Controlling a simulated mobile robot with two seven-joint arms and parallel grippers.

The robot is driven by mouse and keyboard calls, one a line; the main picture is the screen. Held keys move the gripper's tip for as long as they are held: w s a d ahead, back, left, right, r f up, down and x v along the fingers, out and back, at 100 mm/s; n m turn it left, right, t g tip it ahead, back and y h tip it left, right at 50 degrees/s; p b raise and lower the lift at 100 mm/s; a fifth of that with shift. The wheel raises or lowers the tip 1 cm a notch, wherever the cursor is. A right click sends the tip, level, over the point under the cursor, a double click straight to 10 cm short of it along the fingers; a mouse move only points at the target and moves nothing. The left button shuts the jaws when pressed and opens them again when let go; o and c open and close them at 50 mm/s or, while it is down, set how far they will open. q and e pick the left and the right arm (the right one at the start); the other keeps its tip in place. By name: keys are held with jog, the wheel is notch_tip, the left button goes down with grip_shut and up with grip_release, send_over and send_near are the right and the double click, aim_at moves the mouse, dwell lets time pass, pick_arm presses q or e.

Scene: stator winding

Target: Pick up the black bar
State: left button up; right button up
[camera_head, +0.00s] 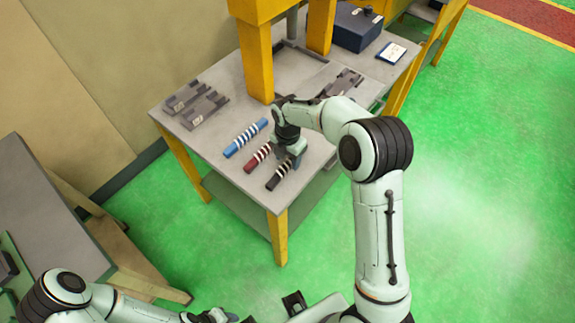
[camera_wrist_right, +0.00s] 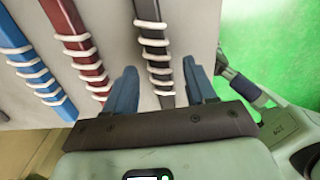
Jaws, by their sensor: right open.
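The black bar (camera_head: 278,178), with white rings around it, lies on the grey table near its front corner. It also shows in the right wrist view (camera_wrist_right: 152,22), running up from between the fingers. My right gripper (camera_wrist_right: 160,70) is open, with one blue finger on each side of the black bar. In the head view the right gripper (camera_head: 291,153) is just above the bar's far end and partly hides it. It cannot be seen whether the fingers touch the bar.
A dark red bar (camera_head: 257,157) and a blue bar (camera_head: 245,138), both ringed in white, lie left of the black bar. Grey fixtures (camera_head: 196,104) and a yellow post (camera_head: 256,62) stand behind. A dark blue box (camera_head: 355,28) is at the back.

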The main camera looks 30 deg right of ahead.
notch_tip(320, 180, down, 2)
jog(key=shift+f, duration=0.15)
grip_shut()
jog(key=shift+w, duration=0.1)
